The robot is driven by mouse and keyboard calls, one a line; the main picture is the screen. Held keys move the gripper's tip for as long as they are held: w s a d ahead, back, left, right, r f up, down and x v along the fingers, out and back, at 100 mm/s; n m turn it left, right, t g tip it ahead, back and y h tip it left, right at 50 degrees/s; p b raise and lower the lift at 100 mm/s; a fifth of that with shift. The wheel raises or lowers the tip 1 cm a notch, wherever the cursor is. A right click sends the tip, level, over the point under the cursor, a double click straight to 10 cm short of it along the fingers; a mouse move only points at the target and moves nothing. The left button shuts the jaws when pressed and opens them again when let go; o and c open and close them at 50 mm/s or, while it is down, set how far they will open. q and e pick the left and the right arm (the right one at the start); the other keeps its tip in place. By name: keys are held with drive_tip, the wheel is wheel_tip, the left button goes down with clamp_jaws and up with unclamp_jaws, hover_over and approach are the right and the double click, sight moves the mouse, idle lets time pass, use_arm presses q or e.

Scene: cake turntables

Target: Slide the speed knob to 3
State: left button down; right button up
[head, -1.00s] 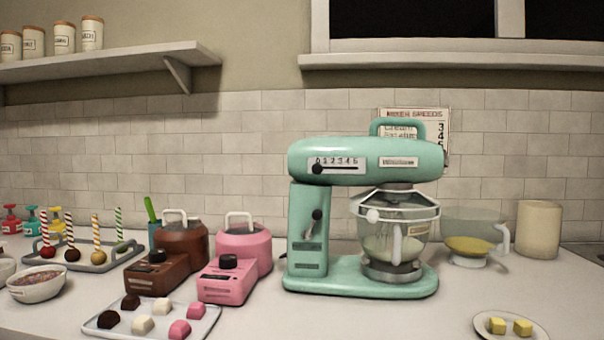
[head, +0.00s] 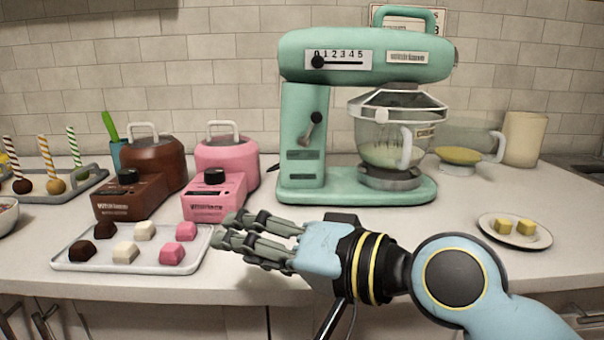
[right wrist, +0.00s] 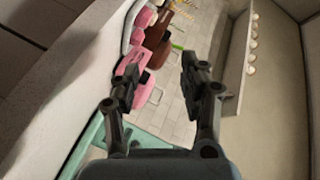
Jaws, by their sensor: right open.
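The mint-green stand mixer (head: 300,140) stands on the counter in the head view. Its speed scale (head: 340,57), marked 0 to 5, is on the upper left of the mixer head. The black speed knob (head: 318,62) sits at the left end of the slot, near 0. My right gripper (head: 230,230) is open and empty in front of the counter's edge, below and left of the mixer, pointing left. The right wrist view shows its two fingers apart (right wrist: 158,88), with a green edge of the mixer (right wrist: 88,145) at the lower left. My left gripper is not in view.
A pink melter (head: 225,165) and a brown melter (head: 150,180) stand left of the mixer. A tray of chocolates (head: 75,262) lies in front of them. A plate with yellow cubes (head: 515,241) is at the right.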

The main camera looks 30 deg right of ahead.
drive_tip(key=w+d+r+m+t, duration=0.25)
drive_tip(key=r+m+t, duration=0.3)
drive_tip(key=r, duration=0.35)
drive_tip(key=m+h, duration=1.8)
drive_tip(key=m, duration=0.9)
approach(319, 67)
drive_tip(key=p+x, duration=0.1)
drive_tip(key=x, duration=0.9)
drive_tip(key=shift+w+d+p, duration=0.1)
drive_tip(key=shift+w+p, duration=0.05)
drive_tip(key=shift+p, duration=0.2)
clamp_jaws()
